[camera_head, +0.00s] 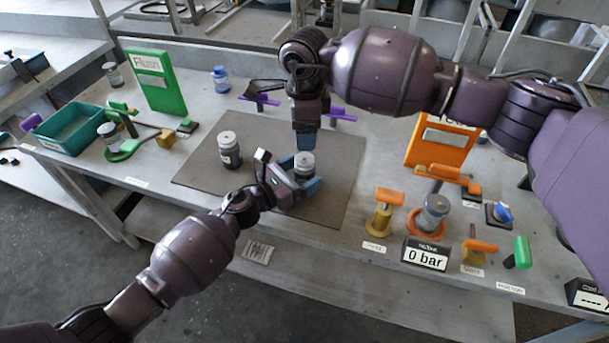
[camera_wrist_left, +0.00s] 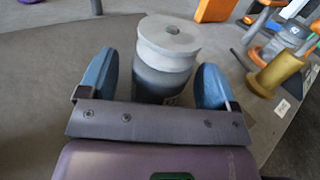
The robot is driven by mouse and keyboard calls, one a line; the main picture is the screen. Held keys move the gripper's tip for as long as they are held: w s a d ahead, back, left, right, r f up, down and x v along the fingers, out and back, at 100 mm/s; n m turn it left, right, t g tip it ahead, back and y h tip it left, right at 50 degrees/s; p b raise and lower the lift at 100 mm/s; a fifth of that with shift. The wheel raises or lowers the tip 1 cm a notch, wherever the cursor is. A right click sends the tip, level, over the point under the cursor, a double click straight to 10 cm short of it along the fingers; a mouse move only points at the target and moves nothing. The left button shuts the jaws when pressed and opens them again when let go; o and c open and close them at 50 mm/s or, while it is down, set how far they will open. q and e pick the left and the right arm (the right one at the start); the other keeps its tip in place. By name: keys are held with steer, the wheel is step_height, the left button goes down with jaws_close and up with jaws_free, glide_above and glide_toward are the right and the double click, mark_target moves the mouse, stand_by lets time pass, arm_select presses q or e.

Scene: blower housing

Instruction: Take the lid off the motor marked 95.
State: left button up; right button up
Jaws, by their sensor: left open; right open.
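A grey motor (camera_head: 304,166) with a pale round lid (camera_wrist_left: 168,38) stands upright on the dark mat (camera_head: 325,200). No number on it is readable. My left gripper (camera_head: 297,178) is open, its two blue fingers on either side of this motor; the left wrist view shows gaps between both fingers and the body. My right gripper (camera_head: 306,140) is open and points down just above and behind the same motor, apparently empty; its fingertips are partly unclear. A second, darker motor (camera_head: 229,150) with a pale lid stands on the mat to the left, its mark also unreadable.
An orange fixture with a motor (camera_head: 435,213), a "0 bar" display (camera_head: 426,254) and levers stands at right. A green fixture with a motor (camera_head: 108,134) and a teal tray (camera_head: 75,128) are at left. A blue-topped motor (camera_head: 221,80) stands behind. The mat's front is clear.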

mark_target(302, 157)
arm_select(q)
steer(key=shift+w+d, duration=0.25)
steer(key=shift+d, duration=0.1)
steer(key=c, duration=1.4)
arm_select(e)
steer(key=shift+o, duration=0.4)
steer(key=shift+w+a+r, duration=0.15)
steer(key=shift+w+r, duration=0.05)
steer(key=shift+r, duration=0.4)
steer(key=shift+w+a+r, duration=0.15)
steer(key=shift+r, duration=0.4)
steer(key=shift+s+f+m, duration=0.1)
steer(key=shift+f+m, duration=4.6)
steer(key=shift+f, duration=0.35)
